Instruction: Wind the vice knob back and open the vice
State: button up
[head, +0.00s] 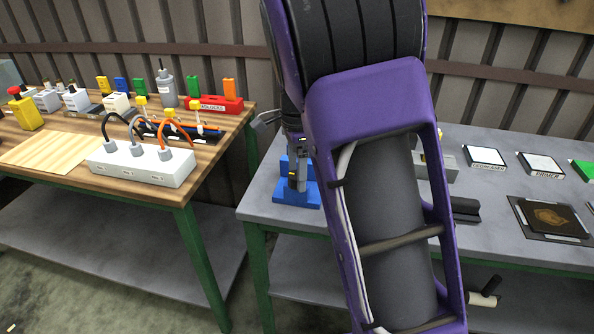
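My purple arm crosses the middle of the view and covers much of the right-hand bench. A dark grey, jaw-like piece (465,209) shows just right of the arm on the grey bench top and may be part of the vice. Below it, at the bench's front edge, a dark rod with a pale cylinder (482,298) sticks out; it may be the vice's knob or handle. The rest of this mechanism is hidden by the arm, so the jaw opening cannot be seen.
Pads and a dark tray (552,218) lie at right. The wooden bench (232,122) at left holds a white power strip (140,165) and several coloured items.

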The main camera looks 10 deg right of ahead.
grip_shut()
jog(key=shift+n, duration=0.4)
jog(key=n+p, duration=0.1)
jog(key=n, duration=0.1)
jog(key=shift+r+n+p, duration=0.1)
jog(key=shift+n+p, duration=0.25)
jog(key=shift+n, duration=0.05)
jog(key=n+p, duration=0.1)
jog(key=n, duration=0.3)
jog(key=shift+w+n, duration=0.1)
jog(key=shift+n, duration=0.2)
jog(key=n+p, duration=0.1)
jog(key=n, duration=0.3)
jog(key=shift+n+p, duration=0.4)
jog(key=shift+n, duration=1.9)
